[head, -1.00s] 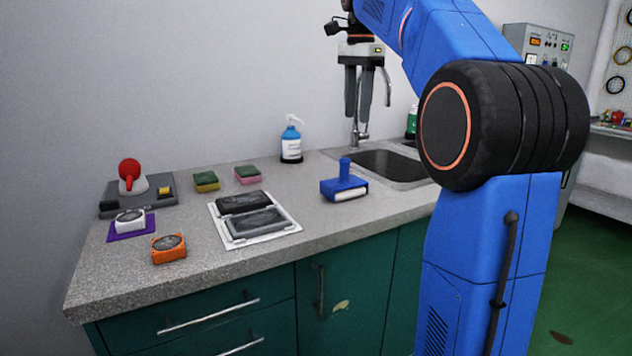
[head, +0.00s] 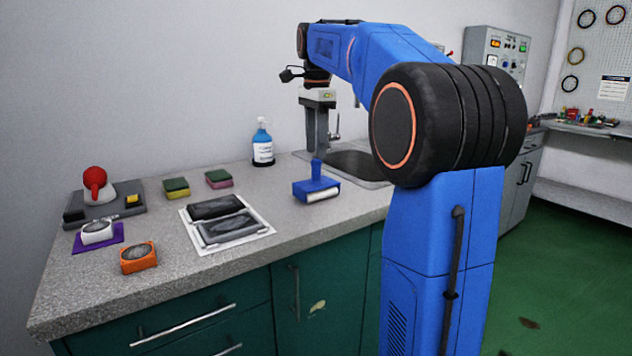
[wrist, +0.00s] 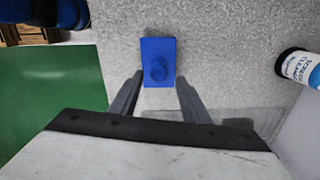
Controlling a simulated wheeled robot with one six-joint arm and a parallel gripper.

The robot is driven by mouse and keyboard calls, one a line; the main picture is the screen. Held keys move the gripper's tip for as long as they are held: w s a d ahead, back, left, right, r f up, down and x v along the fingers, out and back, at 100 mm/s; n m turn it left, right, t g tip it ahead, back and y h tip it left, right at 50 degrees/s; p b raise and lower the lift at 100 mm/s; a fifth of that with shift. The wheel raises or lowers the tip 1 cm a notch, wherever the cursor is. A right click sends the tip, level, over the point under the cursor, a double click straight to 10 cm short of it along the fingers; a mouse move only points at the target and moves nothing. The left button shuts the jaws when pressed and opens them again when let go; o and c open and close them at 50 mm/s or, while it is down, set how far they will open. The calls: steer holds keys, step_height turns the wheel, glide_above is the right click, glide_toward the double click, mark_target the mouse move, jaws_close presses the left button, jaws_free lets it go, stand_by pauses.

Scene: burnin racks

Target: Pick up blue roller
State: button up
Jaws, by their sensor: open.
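The blue roller (head: 316,187) stands on the grey counter, in front of the sink, with its blue knob pointing up and a white strip along its lower front. In the wrist view the blue roller (wrist: 158,62) is seen from above, its round knob near the middle of its body. My gripper (wrist: 158,82) is open, with its two dark fingers apart on either side of the roller's near end in that picture. In the head view my gripper (head: 318,150) points down behind the roller's knob. I cannot tell the exact height gap, and no contact shows.
A blue spray bottle (head: 263,147) stands at the back by the wall. The sink (head: 358,165) lies behind right. A white tray (head: 262,232) with two dark pads, an orange block (head: 138,258) and two sponges (head: 176,188) are left. Counter around the roller is clear.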

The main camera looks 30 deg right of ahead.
mark_target(316, 166)
steer(key=shift+s+a+f, duration=0.1)
steer(key=shift+f, duration=3.15)
jaws_close()
steer(key=shift+r, duration=0.1)
step_height(316, 166, up, 10)
steer(key=shift+f, duration=0.1)
steer(key=c, duration=0.8)
jaws_free()
steer(key=shift+c, duration=0.6)
